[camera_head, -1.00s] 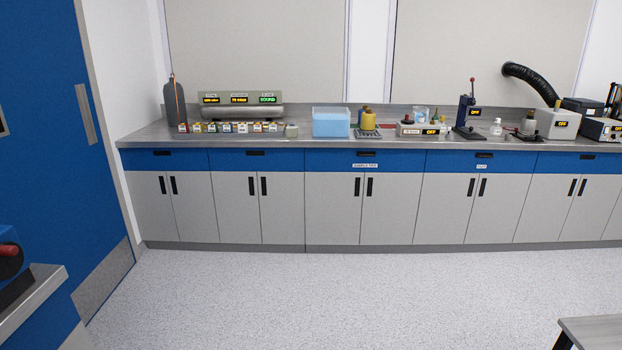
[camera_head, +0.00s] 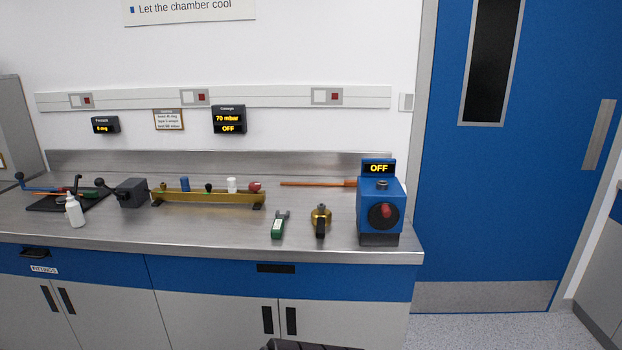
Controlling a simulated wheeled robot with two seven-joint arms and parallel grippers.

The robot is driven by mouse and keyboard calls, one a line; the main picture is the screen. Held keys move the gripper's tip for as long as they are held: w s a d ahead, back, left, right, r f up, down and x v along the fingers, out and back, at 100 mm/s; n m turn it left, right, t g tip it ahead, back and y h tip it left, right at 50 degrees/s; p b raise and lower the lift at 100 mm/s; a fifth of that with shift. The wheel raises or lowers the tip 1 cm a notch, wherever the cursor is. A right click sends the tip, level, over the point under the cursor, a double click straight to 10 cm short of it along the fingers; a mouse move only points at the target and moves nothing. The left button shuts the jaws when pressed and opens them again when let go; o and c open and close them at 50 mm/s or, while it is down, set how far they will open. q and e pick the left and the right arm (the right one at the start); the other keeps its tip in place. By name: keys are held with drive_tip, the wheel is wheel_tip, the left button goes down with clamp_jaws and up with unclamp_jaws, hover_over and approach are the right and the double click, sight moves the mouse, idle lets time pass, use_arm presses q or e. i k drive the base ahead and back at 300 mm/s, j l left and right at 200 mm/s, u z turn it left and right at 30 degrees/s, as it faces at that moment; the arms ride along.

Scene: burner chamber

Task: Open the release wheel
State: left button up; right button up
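A blue box-shaped device (camera_head: 368,192) stands at the right end of the steel bench, with an "OFF" display (camera_head: 378,168) above it. Its front carries a round black wheel (camera_head: 376,216) with a red handle (camera_head: 386,210). Nothing touches the wheel. No label names it the release wheel, and no other clear wheel shows. I see neither of my grippers here.
A blue door (camera_head: 525,200) stands right. A dark shape (camera_head: 298,345) at the bottom edge is unclear.

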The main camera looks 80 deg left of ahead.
sight(255, 187)
drive_tip(key=u, duration=2.6)
